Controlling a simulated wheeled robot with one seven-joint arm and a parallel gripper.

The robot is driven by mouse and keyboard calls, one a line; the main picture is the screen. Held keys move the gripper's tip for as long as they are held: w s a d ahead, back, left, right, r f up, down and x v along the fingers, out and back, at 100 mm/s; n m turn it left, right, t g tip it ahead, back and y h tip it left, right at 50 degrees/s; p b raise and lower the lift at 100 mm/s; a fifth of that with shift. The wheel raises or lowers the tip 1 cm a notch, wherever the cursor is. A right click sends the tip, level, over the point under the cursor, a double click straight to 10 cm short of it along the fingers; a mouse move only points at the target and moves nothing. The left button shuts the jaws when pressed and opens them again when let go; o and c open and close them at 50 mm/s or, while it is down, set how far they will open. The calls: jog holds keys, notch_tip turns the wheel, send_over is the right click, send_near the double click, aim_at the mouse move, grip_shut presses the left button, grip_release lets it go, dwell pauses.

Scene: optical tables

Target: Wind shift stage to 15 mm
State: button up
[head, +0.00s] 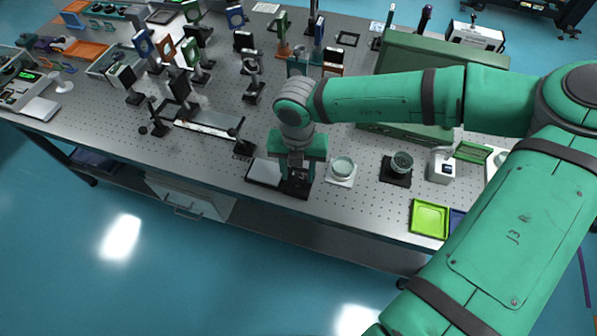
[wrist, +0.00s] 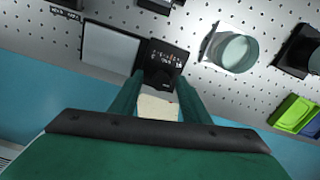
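A black block with a small marked scale, which looks like the shift stage (wrist: 168,56), lies under my gripper, joined to or touching a pale grey plate (wrist: 110,47). In the head view the plate (head: 264,171) and the black block (head: 298,188) sit at the table's front edge. My gripper (wrist: 160,82) points down over the block, its fingers apart on either side of a dark knob-like part (wrist: 158,76). Whether they touch it is unclear. A cream piece (wrist: 158,107) shows between the fingers nearer the palm. The scale reading is too small to read.
A round glass dish on a white base (wrist: 233,52) stands right of the block. Farther right are a dark holder (head: 397,168) and a lime tray (head: 429,218). A long rail (head: 208,122) with mounts lies left. Perforated tabletop near the dish is bare.

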aim_at(298, 177)
jog(key=shift+d+r, duration=0.15)
notch_tip(298, 177, up, 10)
jog(key=shift+r, duration=0.25)
dwell(0.4)
jog(key=shift+s, duration=0.1)
dwell(0.3)
